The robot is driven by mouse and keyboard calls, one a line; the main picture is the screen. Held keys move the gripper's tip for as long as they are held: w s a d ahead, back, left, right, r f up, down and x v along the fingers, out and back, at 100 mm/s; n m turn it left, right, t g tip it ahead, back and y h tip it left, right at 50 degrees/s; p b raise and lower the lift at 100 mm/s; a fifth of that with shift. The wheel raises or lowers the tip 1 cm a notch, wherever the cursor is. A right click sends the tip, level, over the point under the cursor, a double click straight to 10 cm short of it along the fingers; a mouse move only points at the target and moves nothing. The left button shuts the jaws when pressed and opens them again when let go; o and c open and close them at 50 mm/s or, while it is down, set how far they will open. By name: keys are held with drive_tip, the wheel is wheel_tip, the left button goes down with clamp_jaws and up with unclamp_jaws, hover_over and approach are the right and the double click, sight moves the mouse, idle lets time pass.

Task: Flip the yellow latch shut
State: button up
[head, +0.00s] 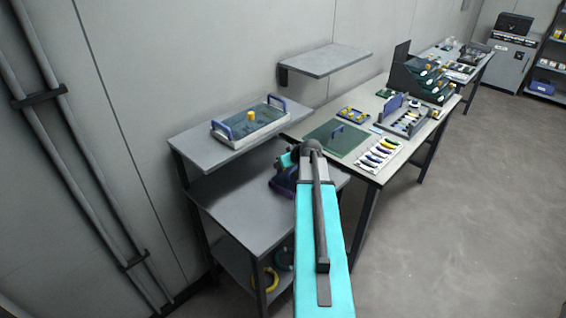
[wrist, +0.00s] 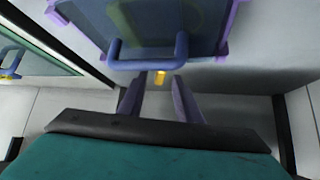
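The yellow latch (wrist: 160,77) shows small in the wrist view, just below a blue handle (wrist: 148,52) on the front of a grey-blue lidded device with purple edges (wrist: 196,24). My gripper (wrist: 158,82) is open, with its two purple fingers on either side of the latch in the picture. I cannot tell whether they touch it. In the head view, a dark blue-purple device (head: 281,184) is on the shelf unit, partly hidden behind my teal arm. The latch cannot be made out there.
A tray with blue handles and a yellow knob (head: 249,128) sits on the unit's upper shelf. The metal shelf below (head: 235,208) is mostly bare. At right, a workbench holds a green mat (head: 337,138) and a tool strip (head: 380,153). The floor at right is clear.

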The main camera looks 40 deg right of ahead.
drive_tip(key=shift+w+d+f, duration=0.1)
drive_tip(key=shift+w+f, duration=0.2)
clamp_jaws()
